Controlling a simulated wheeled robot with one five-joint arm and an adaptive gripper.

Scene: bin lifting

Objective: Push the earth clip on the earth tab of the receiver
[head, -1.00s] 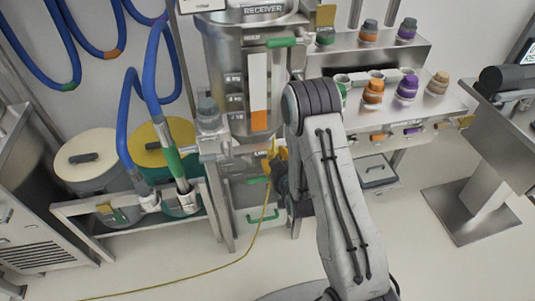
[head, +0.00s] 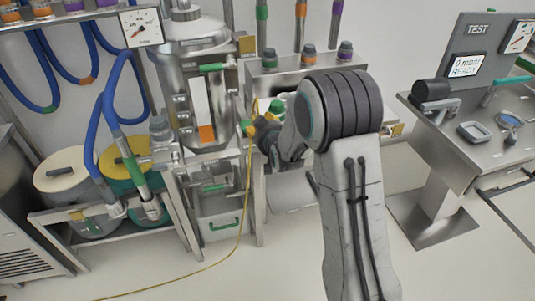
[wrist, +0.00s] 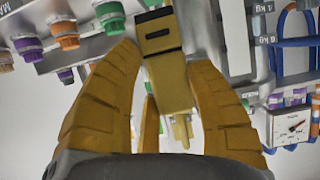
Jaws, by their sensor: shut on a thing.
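The receiver (head: 173,68) is a steel vessel with a white and orange level strip, left of my gripper in the head view. My gripper (head: 248,128) is beside its lower right side, partly hidden by my arm. In the wrist view, my yellow gripper fingers (wrist: 168,100) are shut on the earth clip (wrist: 160,45), a yellow block with black bands. Its yellow cable (head: 247,190) hangs down to the floor. A small brass-coloured plate (head: 248,44) is at the receiver's upper right; I cannot tell if it is the earth tab. The clip appears apart from the receiver.
A steel rack with coloured couplings (head: 345,52) stands behind my arm. Blue hoses (head: 105,110) and lidded drums (head: 62,172) are at left. A test bench (head: 470,130) is at right. A box with a green handle (head: 220,222) sits below the receiver.

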